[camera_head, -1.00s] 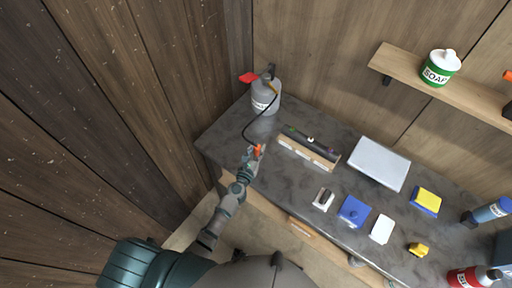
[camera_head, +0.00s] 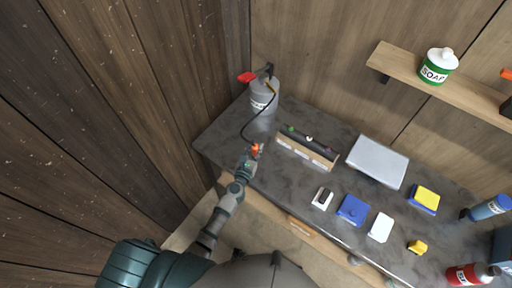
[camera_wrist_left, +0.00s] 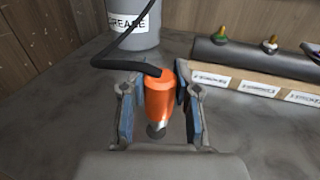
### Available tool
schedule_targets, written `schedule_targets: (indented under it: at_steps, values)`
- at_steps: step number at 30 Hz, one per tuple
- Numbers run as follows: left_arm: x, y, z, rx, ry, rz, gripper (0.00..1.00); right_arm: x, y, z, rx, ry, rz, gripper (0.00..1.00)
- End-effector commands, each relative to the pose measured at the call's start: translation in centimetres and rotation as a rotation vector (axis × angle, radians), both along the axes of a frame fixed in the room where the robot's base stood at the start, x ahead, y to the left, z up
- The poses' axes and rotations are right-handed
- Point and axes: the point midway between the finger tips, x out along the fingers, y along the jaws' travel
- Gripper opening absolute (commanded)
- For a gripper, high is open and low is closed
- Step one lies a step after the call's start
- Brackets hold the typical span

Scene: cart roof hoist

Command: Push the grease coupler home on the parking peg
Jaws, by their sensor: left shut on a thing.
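The grease coupler (camera_wrist_left: 160,98) is an orange sleeve with a metal tip below it, on the end of a black hose. My left gripper (camera_head: 256,152) is shut on it, with one finger on each side in the left wrist view (camera_wrist_left: 158,105). The coupler stands roughly upright above the worktop. The hose runs to the grey grease canister (camera_head: 263,98). A dark bar (camera_head: 310,143) carries small fittings in green, white and purple behind a labelled wooden strip (camera_head: 305,151). I cannot tell which thing is the parking peg. My right gripper is out of view.
The dark worktop (camera_head: 230,135) is clear around the coupler. A silver tray (camera_head: 378,161), a blue box (camera_head: 353,210), a white card (camera_head: 380,228) and a yellow-blue sponge (camera_head: 425,198) lie to the right. A wooden wall stands to the left.

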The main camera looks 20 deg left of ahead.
Motion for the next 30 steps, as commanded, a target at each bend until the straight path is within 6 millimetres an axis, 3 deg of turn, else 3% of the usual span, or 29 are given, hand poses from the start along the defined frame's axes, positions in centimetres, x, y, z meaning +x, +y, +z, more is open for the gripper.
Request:
schedule_targets:
  at_steps: [30]
  values:
    - [0.0, 0.1, -1.1, 0.000, 0.000, 0.001, 0.00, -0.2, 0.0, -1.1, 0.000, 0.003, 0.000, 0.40]
